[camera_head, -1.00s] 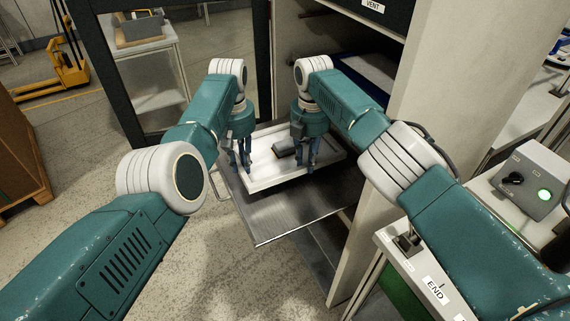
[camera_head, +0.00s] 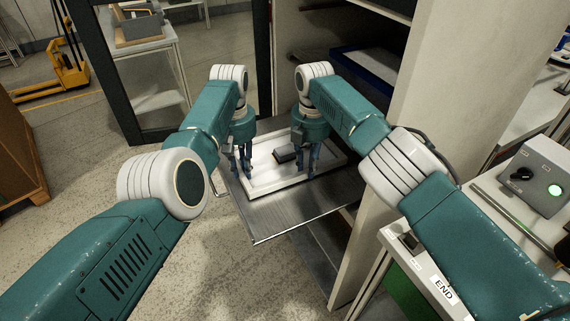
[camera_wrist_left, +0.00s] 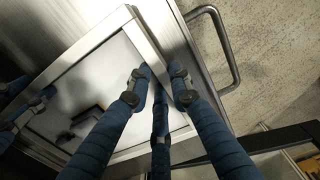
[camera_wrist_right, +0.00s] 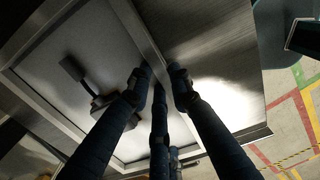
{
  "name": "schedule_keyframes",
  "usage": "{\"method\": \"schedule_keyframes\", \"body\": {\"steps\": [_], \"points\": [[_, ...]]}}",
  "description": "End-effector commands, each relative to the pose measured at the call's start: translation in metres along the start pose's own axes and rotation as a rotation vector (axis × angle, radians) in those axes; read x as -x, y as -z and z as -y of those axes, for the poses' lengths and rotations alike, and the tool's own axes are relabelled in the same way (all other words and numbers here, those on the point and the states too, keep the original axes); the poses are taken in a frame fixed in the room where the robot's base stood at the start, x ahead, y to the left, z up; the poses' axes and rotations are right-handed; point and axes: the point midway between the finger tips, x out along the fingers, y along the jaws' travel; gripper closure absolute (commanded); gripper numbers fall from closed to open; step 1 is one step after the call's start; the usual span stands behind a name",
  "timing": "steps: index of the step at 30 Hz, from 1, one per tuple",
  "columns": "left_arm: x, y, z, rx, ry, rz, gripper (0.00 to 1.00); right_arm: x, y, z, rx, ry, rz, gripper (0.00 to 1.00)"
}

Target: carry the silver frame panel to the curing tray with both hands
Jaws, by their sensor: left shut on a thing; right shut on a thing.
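The silver frame panel (camera_head: 262,187), a pale rectangular plate with a raised rim, lies level over the pull-out metal tray (camera_head: 290,217), which seems to be the curing tray. I cannot tell whether the panel touches the tray. My left gripper (camera_head: 245,170) is shut on the panel's left rim; the rim (camera_wrist_left: 150,45) passes between its fingers in the left wrist view. My right gripper (camera_head: 310,171) is shut on the rim toward the right; it also shows in the right wrist view (camera_wrist_right: 158,75). The fingers hide parts of the rim.
A small dark block (camera_head: 284,154) sits on the panel between my grippers. The tray juts from an open cabinet with a blue-edged shelf (camera_head: 366,68) inside. A cabinet wall (camera_head: 440,90) stands close on the right. Bare floor (camera_head: 190,265) lies left of the tray.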

Motion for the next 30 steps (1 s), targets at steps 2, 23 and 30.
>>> {"method": "schedule_keyframes", "body": {"steps": [2,23,30], "points": [[-0.007,0.002,0.001,0.001,0.000,-0.004,1.00,-0.007,-0.001,0.000,0.000,-0.001,0.003,1.00],[0.033,0.001,-0.001,0.000,-0.002,-0.005,0.61,-0.006,0.000,0.000,0.000,0.000,0.000,0.61],[0.084,0.001,0.000,0.000,-0.001,-0.005,0.61,-0.006,0.000,0.000,0.000,0.000,0.000,0.61]]}}
